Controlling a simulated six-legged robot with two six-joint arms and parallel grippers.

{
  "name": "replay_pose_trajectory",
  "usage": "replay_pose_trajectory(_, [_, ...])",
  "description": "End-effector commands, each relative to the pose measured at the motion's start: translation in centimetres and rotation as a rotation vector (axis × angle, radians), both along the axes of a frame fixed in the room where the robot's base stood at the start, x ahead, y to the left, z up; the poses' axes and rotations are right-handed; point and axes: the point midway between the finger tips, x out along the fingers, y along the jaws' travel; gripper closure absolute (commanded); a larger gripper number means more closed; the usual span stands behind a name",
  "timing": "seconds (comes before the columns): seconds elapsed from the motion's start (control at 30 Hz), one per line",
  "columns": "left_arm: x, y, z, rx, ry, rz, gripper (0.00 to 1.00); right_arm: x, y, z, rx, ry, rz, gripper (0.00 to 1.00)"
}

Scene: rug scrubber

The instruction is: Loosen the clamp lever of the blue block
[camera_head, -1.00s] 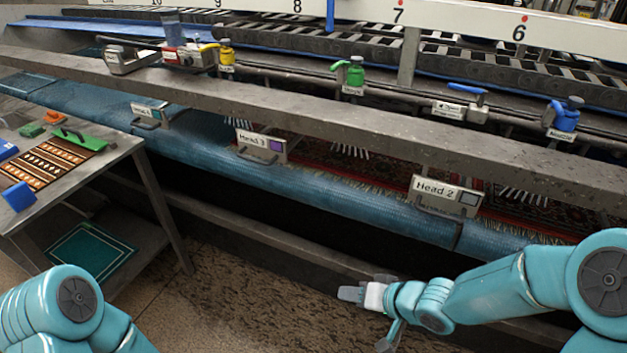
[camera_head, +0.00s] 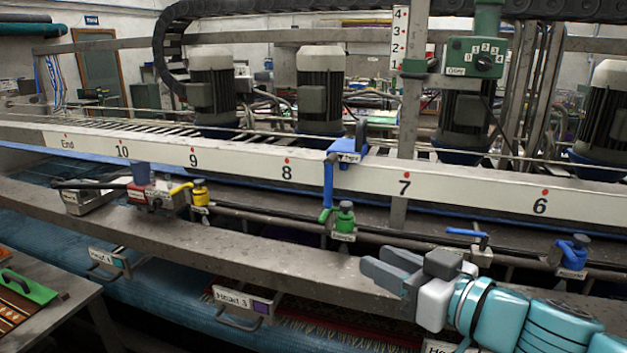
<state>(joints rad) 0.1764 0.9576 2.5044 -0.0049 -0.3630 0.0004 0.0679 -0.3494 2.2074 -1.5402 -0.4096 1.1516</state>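My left gripper is out of view.
Along the pipe are a yellow valve (camera_head: 200,193), a blue-handled lever (camera_head: 467,233) and a blue valve (camera_head: 572,252). The grey beam (camera_head: 270,245) crosses in front. Motors (camera_head: 320,90) stand behind the rail. A side table (camera_head: 45,300) is at lower left.

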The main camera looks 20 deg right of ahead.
Motion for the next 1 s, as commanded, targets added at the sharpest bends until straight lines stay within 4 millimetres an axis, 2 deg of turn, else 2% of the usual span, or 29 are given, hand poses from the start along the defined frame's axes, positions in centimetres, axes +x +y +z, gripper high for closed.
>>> replay_pose_trajectory(0.03, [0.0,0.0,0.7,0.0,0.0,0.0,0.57,-0.9,-0.3,2.1,-0.002,-0.036,-0.009,0.66])
replay_pose_trajectory(0.2, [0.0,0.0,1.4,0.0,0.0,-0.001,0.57,-3.3,-0.9,5.6,-0.005,-0.11,-0.026,0.66])
replay_pose_trajectory(0.3, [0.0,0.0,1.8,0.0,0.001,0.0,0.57,-4.0,-0.9,6.8,-0.006,-0.133,-0.029,0.66])
replay_pose_trajectory(0.37, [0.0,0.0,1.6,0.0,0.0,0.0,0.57,-3.7,-0.7,6.7,-0.005,-0.132,-0.026,0.66])
replay_pose_trajectory(0.53, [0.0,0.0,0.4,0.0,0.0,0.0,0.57,-1.3,0.5,6.2,-0.004,-0.129,-0.021,0.66])
replay_pose_trajectory(0.77, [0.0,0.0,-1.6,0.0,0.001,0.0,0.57,4.2,2.7,6.1,-0.004,-0.128,-0.022,0.66])
replay_pose_trajectory(1.0, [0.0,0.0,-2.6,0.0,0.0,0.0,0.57,9.2,4.6,6.3,-0.006,-0.129,-0.024,0.66])
